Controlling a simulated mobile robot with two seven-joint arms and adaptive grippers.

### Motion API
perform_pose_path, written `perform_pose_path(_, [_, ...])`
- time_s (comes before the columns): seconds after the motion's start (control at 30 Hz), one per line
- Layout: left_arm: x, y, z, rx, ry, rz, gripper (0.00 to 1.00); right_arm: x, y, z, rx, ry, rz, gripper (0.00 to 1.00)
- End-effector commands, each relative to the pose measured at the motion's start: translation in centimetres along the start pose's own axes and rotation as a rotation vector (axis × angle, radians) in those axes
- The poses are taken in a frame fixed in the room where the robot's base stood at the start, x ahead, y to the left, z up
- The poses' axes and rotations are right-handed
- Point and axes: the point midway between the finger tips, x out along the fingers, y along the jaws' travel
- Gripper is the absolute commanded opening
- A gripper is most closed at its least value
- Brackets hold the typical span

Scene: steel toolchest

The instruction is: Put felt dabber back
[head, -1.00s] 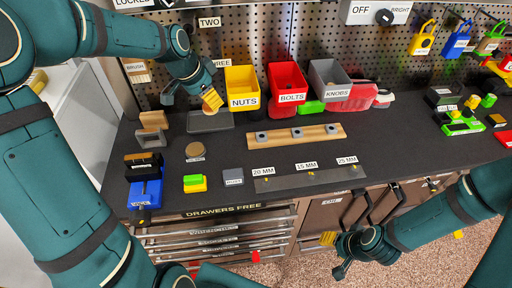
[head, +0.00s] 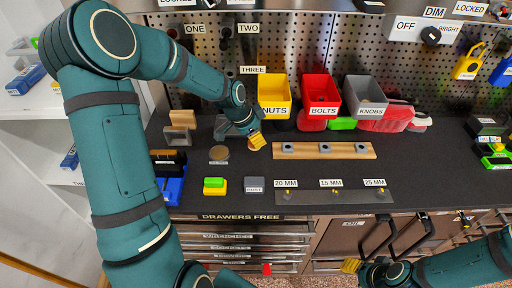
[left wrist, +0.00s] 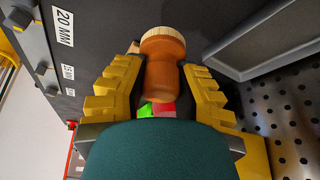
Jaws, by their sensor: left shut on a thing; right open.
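My left gripper (head: 257,141) is shut on the felt dabber (left wrist: 160,70), an orange-brown turned wooden piece with a pale round end. In the left wrist view the dabber stands out between the yellow fingers. In the head view the gripper mostly hides it, low over the black worktop (head: 400,160) between the cork-coloured disc and the wooden rail. The brown round disc (head: 219,153) lies on the worktop to the left of the gripper, with a small label I cannot read. My right gripper (head: 358,268) is open and empty, below the worktop's front edge.
Yellow (head: 274,92), red (head: 320,92) and grey (head: 366,94) bins stand behind. The wooden rail (head: 330,152) lies right of my left gripper. A green-yellow block (head: 214,186), a grey block (head: 254,184) and a steel strip (head: 335,197) lie in front.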

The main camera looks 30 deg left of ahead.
Motion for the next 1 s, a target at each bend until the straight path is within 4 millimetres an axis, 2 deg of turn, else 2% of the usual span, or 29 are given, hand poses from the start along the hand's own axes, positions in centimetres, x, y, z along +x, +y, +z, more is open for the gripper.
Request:
perform_pose_path(0.13, [1.0,0.1,0.5,0.0,-0.002,0.003,0.0,0.1,0.0,0.0,0.0,0.0,0.0,0.47])
perform_pose_path(0.4, [4.2,0.1,1.8,0.0,-0.001,0.002,0.0,0.4,0.1,0.1,0.0,0.0,0.001,0.47])
perform_pose_path(0.8, [4.7,0.1,2.0,0.0,0.0,0.0,0.0,0.9,0.3,0.1,-0.001,0.0,0.001,0.47])
perform_pose_path(0.83, [4.6,0.1,1.9,0.0,-0.001,0.001,0.41,0.8,0.2,0.1,0.0,0.0,0.001,0.47])
perform_pose_path(0.87, [4.5,0.1,1.9,0.0,-0.001,0.001,0.52,0.7,0.2,0.1,0.0,0.0,0.001,0.47])
perform_pose_path(1.0, [4.5,0.1,1.9,0.0,-0.001,0.001,0.53,0.7,0.2,0.1,0.0,0.0,0.001,0.47])
